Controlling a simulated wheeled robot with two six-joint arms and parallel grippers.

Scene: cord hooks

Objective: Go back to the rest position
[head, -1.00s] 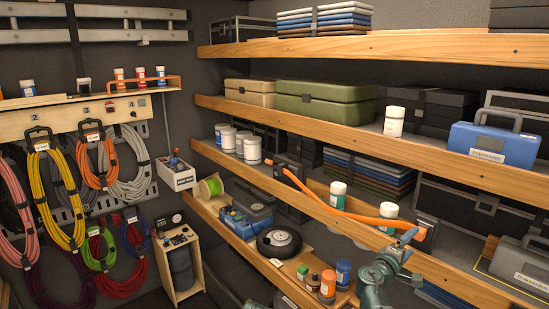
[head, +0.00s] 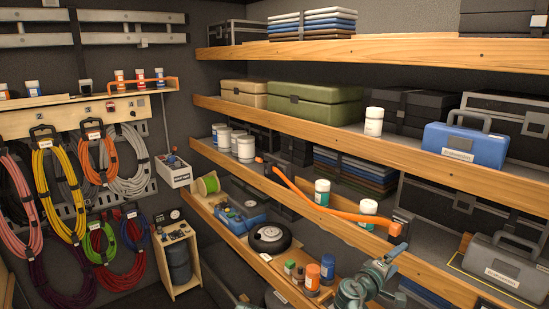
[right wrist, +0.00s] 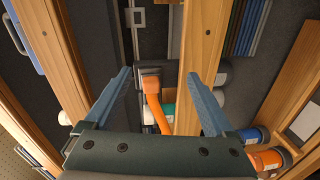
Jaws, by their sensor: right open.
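My right gripper (head: 388,257) is at the lower right of the head view, in front of the shelf edge, below the right end of an orange cord (head: 330,210). In the right wrist view my right gripper (right wrist: 160,76) has its two blue-grey fingers spread apart with nothing held between them. The orange cord (right wrist: 156,112) shows beyond and between the fingers and appears free of them. The cord runs along the shelf front to a dark block (head: 400,226) at its right end. My left gripper is not in view.
Wooden shelf edges (head: 400,146) cross the right side, with a blue case (head: 465,147), a grey case (head: 500,262) and white-lidded jars (head: 374,122). Small bottles (head: 313,274) stand low, left of my right gripper. Coiled cords (head: 57,195) hang on the left wall.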

